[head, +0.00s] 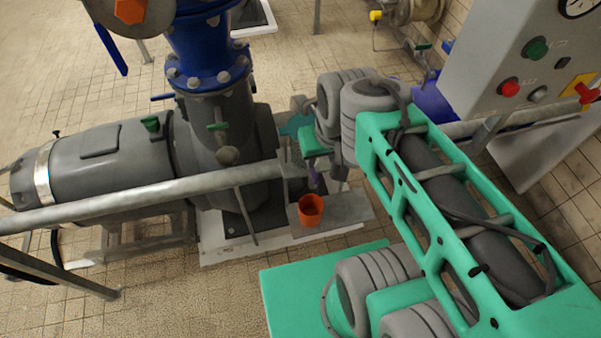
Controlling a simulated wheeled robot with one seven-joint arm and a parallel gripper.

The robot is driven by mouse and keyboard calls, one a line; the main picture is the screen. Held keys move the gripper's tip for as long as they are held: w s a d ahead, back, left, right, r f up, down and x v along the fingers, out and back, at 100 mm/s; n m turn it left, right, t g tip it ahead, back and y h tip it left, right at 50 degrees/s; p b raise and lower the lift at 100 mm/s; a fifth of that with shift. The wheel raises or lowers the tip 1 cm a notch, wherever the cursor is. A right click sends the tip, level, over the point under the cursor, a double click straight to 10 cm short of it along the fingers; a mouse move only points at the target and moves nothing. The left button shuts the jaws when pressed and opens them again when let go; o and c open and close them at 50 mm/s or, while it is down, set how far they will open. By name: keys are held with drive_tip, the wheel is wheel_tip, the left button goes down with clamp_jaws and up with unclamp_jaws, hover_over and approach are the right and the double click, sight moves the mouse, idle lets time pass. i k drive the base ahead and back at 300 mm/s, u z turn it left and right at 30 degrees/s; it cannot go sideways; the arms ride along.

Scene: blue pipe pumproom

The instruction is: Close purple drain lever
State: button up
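The purple drain lever (314,178) is a small strip low on the right side of the grey pump (222,135). It points down, just above an orange cup (311,210) on a grey ledge. My gripper (300,140) is at the end of my green and grey arm, above the lever and close to it. The wrist hides most of the gripper, and its fingers cannot be made out. I cannot tell whether it touches the lever or is open or shut.
A grey handrail (130,200) crosses in front of the pump. A blue flanged pipe (207,55) rises from the pump. A grey control cabinet (500,75) with green and red buttons stands at right. Tiled floor (170,295) is open at the lower left.

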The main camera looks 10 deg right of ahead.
sight(313, 175)
drive_tip(key=z, duration=0.05)
drive_tip(key=k, duration=1.15)
drive_tip(key=u, duration=0.95)
drive_tip(key=i, duration=1.05)
drive_tip(key=z, duration=0.35)
